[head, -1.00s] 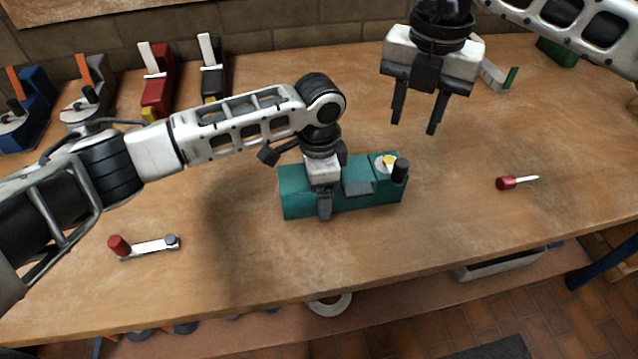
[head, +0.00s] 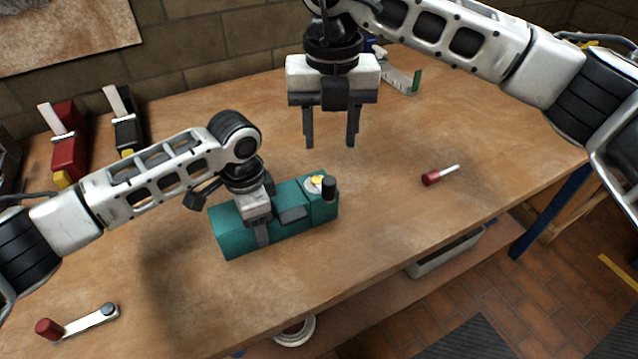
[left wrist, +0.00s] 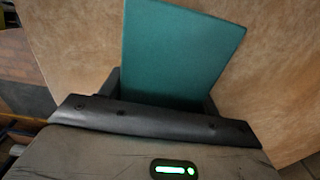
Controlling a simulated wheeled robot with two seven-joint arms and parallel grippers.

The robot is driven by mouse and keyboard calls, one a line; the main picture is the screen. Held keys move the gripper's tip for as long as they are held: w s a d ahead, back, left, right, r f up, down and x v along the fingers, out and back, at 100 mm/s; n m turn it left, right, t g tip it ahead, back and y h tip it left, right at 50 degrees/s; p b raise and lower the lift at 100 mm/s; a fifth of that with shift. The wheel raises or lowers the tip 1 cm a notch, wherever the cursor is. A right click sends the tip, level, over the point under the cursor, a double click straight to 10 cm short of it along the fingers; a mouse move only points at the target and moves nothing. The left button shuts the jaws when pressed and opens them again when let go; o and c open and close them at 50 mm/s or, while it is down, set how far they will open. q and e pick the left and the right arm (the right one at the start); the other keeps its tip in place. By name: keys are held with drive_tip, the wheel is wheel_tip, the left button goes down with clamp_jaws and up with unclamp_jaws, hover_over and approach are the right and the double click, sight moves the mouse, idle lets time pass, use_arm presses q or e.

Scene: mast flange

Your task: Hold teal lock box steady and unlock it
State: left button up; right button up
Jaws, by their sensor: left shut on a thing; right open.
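The teal lock box (head: 228,231) lies on the workbench in the head view, with a white disc bearing a yellow piece (head: 316,181) and a black knob (head: 329,188) at its right end. My left gripper (head: 262,232) is shut on the box's body from above. The box's teal top also fills the middle of the left wrist view (left wrist: 180,50); the fingertips are mostly hidden there. My right gripper (head: 331,144) is open and empty, fingers pointing down, above and behind the box's right end.
A red-handled screwdriver-like tool (head: 440,175) lies right of the box. A crank with a red knob (head: 78,320) lies at the front left. Red (head: 66,145) and black (head: 124,122) clamp-like devices stand at the back left. Bench between box and red-handled tool is clear.

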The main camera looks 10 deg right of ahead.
sight(329, 180)
wheel_tip(329, 180, down, 11)
drive_tip(key=shift+r, duration=0.1)
idle(0.3)
clamp_jaws()
